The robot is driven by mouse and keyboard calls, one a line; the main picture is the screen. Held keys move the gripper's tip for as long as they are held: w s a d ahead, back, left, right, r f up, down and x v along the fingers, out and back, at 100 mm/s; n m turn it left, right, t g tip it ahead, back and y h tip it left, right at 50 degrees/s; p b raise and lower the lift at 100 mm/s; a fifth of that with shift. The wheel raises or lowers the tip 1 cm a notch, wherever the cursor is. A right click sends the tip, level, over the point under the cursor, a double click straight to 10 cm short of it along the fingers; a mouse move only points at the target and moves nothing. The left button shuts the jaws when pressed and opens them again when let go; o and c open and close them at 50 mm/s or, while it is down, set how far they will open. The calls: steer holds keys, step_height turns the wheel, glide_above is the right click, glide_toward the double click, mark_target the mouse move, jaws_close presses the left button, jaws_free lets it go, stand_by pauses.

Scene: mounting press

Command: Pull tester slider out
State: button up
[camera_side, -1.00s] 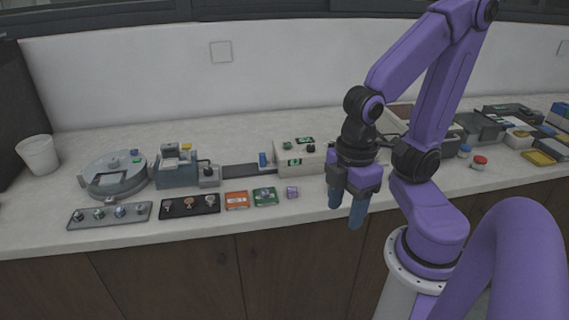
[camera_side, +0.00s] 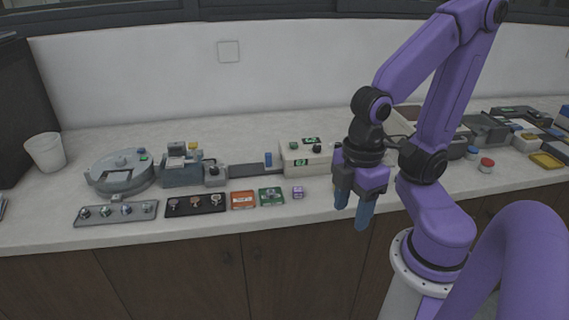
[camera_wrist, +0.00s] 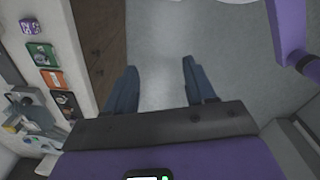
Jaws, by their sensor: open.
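The tester appears to be the pale box (camera_side: 307,158) with green displays and small knobs, near the middle of the counter. A dark flat rail (camera_side: 245,170) runs left from it, with a small upright blue piece (camera_side: 268,160) at its right end. I cannot tell which part is the slider. My gripper (camera_side: 352,210) hangs fingers down in front of the counter edge, to the right of and nearer than the box. Its two blue fingers are apart and empty. In the wrist view my gripper (camera_wrist: 160,68) is over the floor, and the pale box is not seen.
A purple cube (camera_side: 297,192), a green tile (camera_side: 271,196), an orange tile (camera_side: 243,200), a black tray (camera_side: 196,212) and a grey tray (camera_side: 118,219) line the front edge. A grey machine (camera_side: 182,174) stands left of the rail. Bare floor (camera_wrist: 225,35) lies below my gripper.

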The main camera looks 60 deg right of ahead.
steer(key=shift+c, duration=0.6)
steer(key=w+d+r+m, duration=0.15)
steer(key=w+m, duration=0.45)
steer(key=w, duration=0.7)
steer(key=w+d+r+m, duration=0.15)
steer(key=w+m, duration=0.45)
steer(key=w, duration=0.7)
steer(key=m, duration=1)
glide_above(268, 154)
step_height(268, 154, down, 2)
steer(key=f, duration=0.1)
step_height(268, 154, down, 17)
steer(key=shift+r, duration=0.2)
